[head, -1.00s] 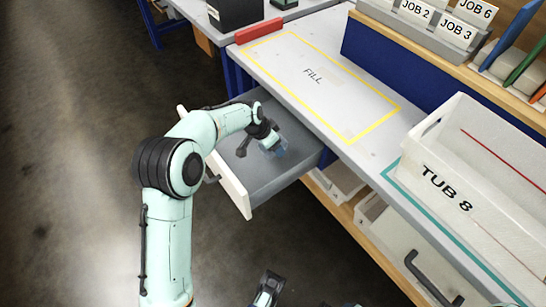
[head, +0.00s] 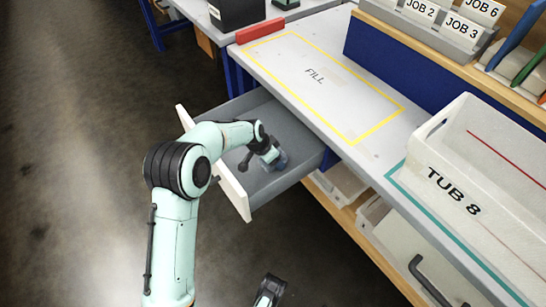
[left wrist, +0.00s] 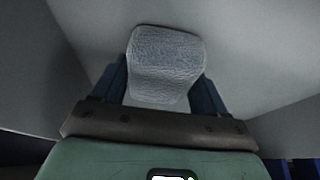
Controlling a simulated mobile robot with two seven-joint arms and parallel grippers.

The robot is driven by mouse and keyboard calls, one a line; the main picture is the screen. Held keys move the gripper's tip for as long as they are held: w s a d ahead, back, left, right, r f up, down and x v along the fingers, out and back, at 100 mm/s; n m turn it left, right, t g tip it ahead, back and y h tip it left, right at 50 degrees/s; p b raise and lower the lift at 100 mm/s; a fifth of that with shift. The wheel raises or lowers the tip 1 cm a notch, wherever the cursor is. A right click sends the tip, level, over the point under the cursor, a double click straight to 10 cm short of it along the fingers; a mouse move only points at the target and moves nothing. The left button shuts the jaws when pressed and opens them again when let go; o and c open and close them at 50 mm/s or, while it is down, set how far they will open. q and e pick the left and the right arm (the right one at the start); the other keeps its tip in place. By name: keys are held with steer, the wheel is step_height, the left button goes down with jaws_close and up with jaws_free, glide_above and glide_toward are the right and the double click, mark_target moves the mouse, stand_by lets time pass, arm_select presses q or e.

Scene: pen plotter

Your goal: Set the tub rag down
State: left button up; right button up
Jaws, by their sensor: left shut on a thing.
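The tub rag (left wrist: 165,55) is a pale grey-blue, textured cloth in the left wrist view. My left gripper (left wrist: 164,92) is shut on it, with one dark blue finger on each side. In the head view the left gripper (head: 276,162) is inside the open grey drawer (head: 232,121), towards its right end. The rag is hard to make out there, and I cannot tell whether it touches the drawer floor. My right gripper (head: 268,292) shows only in part at the bottom edge of the head view, away from the drawer.
The white drawer front (head: 229,190) stands out from under the bench. The bench top (head: 335,80) has a clear yellow FILL outline. A white tub marked TUB 8 (head: 490,160) stands at the right, and a red block (head: 260,30) lies at the bench's far left corner.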

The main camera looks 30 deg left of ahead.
arm_select(q)
steer(key=o, duration=0.9)
steer(key=shift+o, duration=0.2)
arm_select(e)
steer(key=shift+s, duration=0.1)
arm_select(q)
steer(key=shift+r, duration=0.15)
steer(key=p+v, duration=0.1)
steer(key=v, duration=0.3)
steer(key=shift+r, duration=0.3)
steer(key=p+v, duration=0.2)
steer(key=v, duration=0.5)
steer(key=shift+s, duration=0.2)
arm_select(e)
steer(key=shift+y, duration=0.3)
steer(key=r, duration=0.1)
steer(key=s+a+r, duration=0.1)
steer(key=a+r, duration=0.1)
steer(key=shift+s+r, duration=0.35)
steer(key=shift+s, duration=0.05)
arm_select(q)
steer(key=shift+r, duration=0.25)
arm_select(e)
steer(key=shift+g, duration=0.3)
